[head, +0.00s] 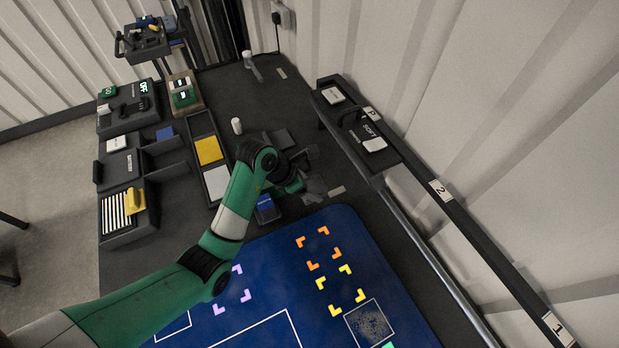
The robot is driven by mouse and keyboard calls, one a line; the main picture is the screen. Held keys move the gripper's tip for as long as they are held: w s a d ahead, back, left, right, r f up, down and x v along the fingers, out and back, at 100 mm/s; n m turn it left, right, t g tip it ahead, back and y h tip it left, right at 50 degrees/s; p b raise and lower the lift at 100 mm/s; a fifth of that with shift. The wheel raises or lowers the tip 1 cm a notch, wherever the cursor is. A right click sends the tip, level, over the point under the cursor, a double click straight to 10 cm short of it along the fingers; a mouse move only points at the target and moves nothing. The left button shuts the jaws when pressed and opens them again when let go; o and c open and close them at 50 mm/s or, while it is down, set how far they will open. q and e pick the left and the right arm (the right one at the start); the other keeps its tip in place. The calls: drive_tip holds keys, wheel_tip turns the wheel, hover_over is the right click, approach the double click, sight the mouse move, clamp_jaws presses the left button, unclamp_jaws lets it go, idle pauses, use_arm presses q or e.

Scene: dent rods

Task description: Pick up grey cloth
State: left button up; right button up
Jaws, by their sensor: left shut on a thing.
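My left arm comes in from the lower left, and its gripper (308,168) is over the dark bench just beyond the blue mat. A grey cloth (314,190) shows as a crumpled patch right below the gripper. The gripper is shut on the cloth, though the fingertips are small and dark against the bench. Part of the cloth is hidden by the gripper. My right gripper is not in view.
The blue mat (385,235) with coloured corner marks lies in front. A dark wall shelf (375,145) runs along the right.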

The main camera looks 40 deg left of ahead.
use_arm(q)
drive_tip(key=s+d+r+b, duration=0.1)
drive_tip(key=s+d+r, duration=0.3)
drive_tip(key=s+d, duration=0.2)
drive_tip(key=shift+s+d+b, duration=0.2)
drive_tip(key=shift+b, duration=0.1)
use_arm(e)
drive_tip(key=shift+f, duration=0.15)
use_arm(q)
drive_tip(key=shift+r, duration=0.1)
